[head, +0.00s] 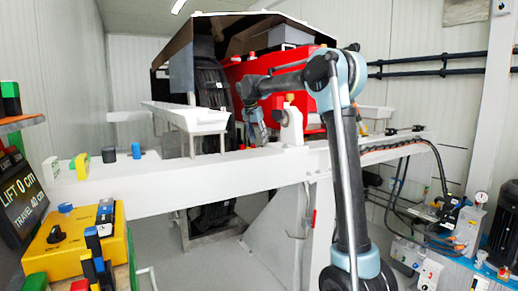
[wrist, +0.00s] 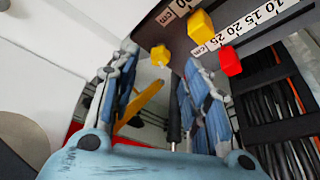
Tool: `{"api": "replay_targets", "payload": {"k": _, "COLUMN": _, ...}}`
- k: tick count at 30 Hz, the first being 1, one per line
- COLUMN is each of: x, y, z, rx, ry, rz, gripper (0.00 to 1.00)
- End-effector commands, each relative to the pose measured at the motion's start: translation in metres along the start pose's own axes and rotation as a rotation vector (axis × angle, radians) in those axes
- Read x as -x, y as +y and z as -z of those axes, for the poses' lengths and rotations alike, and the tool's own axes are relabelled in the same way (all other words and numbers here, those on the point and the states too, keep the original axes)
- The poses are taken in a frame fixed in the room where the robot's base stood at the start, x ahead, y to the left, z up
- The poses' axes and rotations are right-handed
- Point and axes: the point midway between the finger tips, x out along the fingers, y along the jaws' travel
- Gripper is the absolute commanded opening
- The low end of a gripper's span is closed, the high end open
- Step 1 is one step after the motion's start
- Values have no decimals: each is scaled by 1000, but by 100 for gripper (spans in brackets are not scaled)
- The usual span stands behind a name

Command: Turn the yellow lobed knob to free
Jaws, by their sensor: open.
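A small yellow knob (wrist: 160,56), seemingly lobed, shows in the wrist view near the lower edge of a dark panel. It appears between the tips of my gripper (wrist: 160,64), whose two blue-grey fingers stand apart with nothing held. How far the knob is beyond the fingertips I cannot tell. In the head view my gripper (head: 257,133) hangs at the end of the arm, above the white beam (head: 180,182) and in front of the red machine body.
In the wrist view a yellow block (wrist: 200,25) and a red block (wrist: 230,62) sit by centimetre scales, close right of the knob. A yellow bar (wrist: 140,102) shows behind the fingers. In the head view a yellow control box (head: 75,240) stands at lower left.

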Motion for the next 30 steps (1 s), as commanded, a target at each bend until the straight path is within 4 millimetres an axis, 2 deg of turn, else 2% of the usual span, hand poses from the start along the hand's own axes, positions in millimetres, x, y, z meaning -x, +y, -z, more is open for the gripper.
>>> {"api": "replay_targets", "payload": {"k": 3, "x": -20, "y": 0, "z": 0, "rx": 0, "ry": 0, "rz": 0, "gripper": 43}}
{"api": "replay_targets", "payload": {"k": 9, "x": -43, "y": 0, "z": 0, "rx": 1, "ry": 0, "rz": 0, "gripper": 43}}
{"api": "replay_targets", "payload": {"k": 14, "x": -51, "y": 0, "z": 0, "rx": 1, "ry": 1, "rz": 0, "gripper": 43}}
{"api": "replay_targets", "payload": {"k": 22, "x": -52, "y": 0, "z": 0, "rx": 1, "ry": 0, "rz": 1, "gripper": 43}}
{"api": "replay_targets", "payload": {"k": 23, "x": -52, "y": 0, "z": 0, "rx": 1, "ry": 0, "rz": 0, "gripper": 41}}
{"api": "replay_targets", "payload": {"k": 28, "x": -52, "y": 0, "z": 0, "rx": 1, "ry": 0, "rz": 0, "gripper": 2}}
{"api": "replay_targets", "payload": {"k": 30, "x": -52, "y": 0, "z": 0, "rx": 1, "ry": 1, "rz": 0, "gripper": 0}}
